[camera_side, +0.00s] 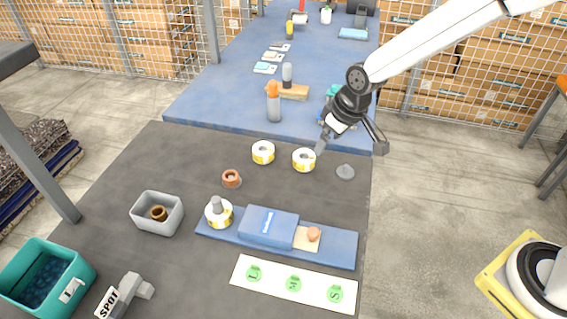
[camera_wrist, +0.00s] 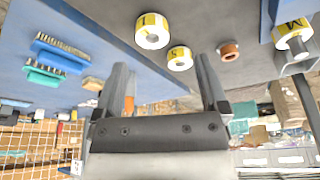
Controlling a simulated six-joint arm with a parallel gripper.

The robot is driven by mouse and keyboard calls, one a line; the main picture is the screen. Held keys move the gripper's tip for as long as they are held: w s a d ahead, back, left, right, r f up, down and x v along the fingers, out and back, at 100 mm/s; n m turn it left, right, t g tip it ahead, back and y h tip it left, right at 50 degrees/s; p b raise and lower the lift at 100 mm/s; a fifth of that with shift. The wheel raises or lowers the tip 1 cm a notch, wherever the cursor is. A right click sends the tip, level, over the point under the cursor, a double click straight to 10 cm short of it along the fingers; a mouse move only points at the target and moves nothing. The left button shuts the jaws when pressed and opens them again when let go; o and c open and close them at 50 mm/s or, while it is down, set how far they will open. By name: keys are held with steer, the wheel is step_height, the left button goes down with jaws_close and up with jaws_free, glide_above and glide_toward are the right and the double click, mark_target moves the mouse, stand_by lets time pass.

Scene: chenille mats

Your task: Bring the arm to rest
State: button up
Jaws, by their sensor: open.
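My gripper (camera_side: 350,146) hangs from the raised arm at the upper right of the side view, above the back right of the dark mat. Its two fingers are spread apart. In the wrist view the fingers (camera_wrist: 162,80) are also wide apart, with nothing held between them. A yellow-and-white roll (camera_side: 304,160) stands on the dark mat below and left of the gripper. A second such roll (camera_side: 263,152) stands left of it. Both rolls also show in the wrist view, one farther up (camera_wrist: 152,30) and one lower (camera_wrist: 180,58).
A third roll (camera_side: 218,212) has a grey peg in its hole, on a blue board (camera_side: 343,248) bearing a blue block (camera_side: 268,226). An orange-topped bottle (camera_side: 273,104) stands on the blue mat behind.

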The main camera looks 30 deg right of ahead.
steer(key=s+d+m, duration=0.1)
steer(key=s+d, duration=0.4)
steer(key=s, duration=0.3)
steer(key=s+d+m+h, duration=0.1)
steer(key=s+d+m, duration=0.1)
steer(key=s+d, duration=0.3)
steer(key=s, duration=0.3)
steer(key=shift+s+d+m+g, duration=0.15)
steer(key=shift+d+m+g, duration=0.15)
steer(key=shift+g, duration=0.1)
